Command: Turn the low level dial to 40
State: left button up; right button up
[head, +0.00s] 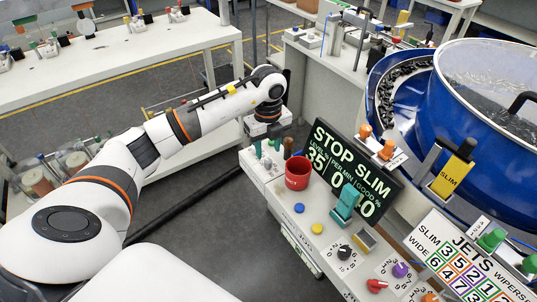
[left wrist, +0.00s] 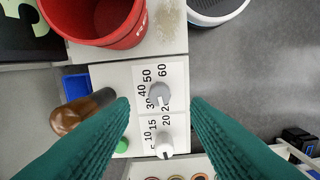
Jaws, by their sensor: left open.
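In the left wrist view a grey dial knob (left wrist: 159,95) sits on a white plate with marks from 20 to 60; the 40 mark is at its left. A second pale knob (left wrist: 163,146) with lower numbers, 5 to 20, sits just below it. The dial names are not readable. My left gripper (head: 267,145) is over the far left end of the console. Its teal fingers (left wrist: 160,125) are open on either side of the knobs, with nothing between them in grip. In the head view the display (head: 350,175) reads LEVEL % 35. My right gripper is not in view.
A red cup (head: 298,173) stands close beside my left gripper; it also shows in the left wrist view (left wrist: 110,20). A teal lever (head: 346,203) and the blue bowl (head: 505,130) are farther right.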

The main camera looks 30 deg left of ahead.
aim_at(268, 161)
pick_arm(q)
jog(key=shift+f, duration=2.3)
jog(key=shift+c, duration=0.2)
grip_shut()
